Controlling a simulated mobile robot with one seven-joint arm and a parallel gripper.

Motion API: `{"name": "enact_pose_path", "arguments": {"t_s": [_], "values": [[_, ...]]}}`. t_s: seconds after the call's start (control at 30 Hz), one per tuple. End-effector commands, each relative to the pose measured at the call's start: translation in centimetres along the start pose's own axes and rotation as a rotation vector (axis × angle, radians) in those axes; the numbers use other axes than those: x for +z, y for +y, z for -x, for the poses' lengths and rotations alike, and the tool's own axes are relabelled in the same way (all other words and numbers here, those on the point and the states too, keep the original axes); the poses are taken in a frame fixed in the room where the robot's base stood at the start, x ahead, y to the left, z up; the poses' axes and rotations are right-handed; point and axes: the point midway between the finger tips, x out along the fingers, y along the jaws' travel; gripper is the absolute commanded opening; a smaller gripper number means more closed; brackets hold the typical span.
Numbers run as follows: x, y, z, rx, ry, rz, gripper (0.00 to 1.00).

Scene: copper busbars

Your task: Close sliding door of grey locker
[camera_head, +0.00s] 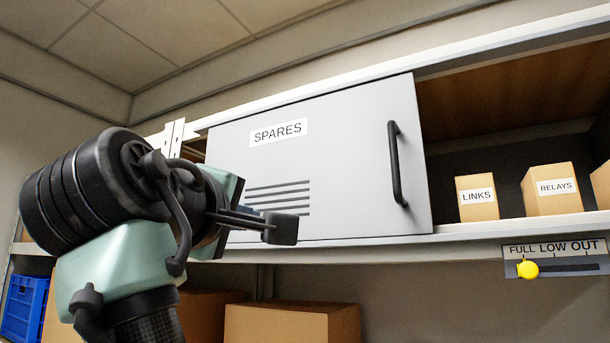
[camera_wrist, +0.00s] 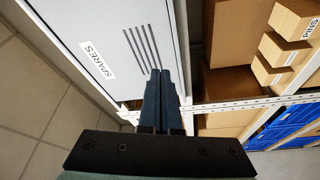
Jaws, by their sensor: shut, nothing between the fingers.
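The grey locker's sliding door (camera_head: 345,165), labelled SPARES, has a black vertical bar handle (camera_head: 397,163) near its right edge and vent slots at lower left. To its right the compartment stands open. A narrow dark gap shows at the door's left edge, partly hidden by my arm. My gripper (camera_head: 281,228) is shut and empty, in front of the door's lower left part near the vent slots, well left of the handle. In the wrist view the shut fingers (camera_wrist: 163,103) point along the door (camera_wrist: 95,40) near the slots. I cannot tell whether they touch it.
Boxes labelled LINKS (camera_head: 477,198) and RELAYS (camera_head: 552,189) stand in the open compartment. A FULL LOW OUT slider plate (camera_head: 555,260) with a yellow knob hangs below the shelf edge. Cardboard boxes (camera_head: 290,322) and a blue crate (camera_head: 24,308) are below.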

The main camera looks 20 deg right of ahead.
Motion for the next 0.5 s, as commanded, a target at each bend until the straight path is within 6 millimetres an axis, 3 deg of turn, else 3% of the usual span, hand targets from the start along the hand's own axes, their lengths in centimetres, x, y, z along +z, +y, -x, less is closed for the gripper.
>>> {"name": "enact_pose_path", "arguments": {"t_s": [0.03,0.2,0.37,0.5], "values": [[1.1,3.2,-0.5,0.003,-0.087,0.078,0.0],[4.6,8.0,-0.5,-0.024,-0.303,0.253,0.0],[6.2,9.6,-0.4,-0.043,-0.388,0.313,0.0],[6.8,9.9,-1.6,-0.048,-0.399,0.321,0.0]]}}
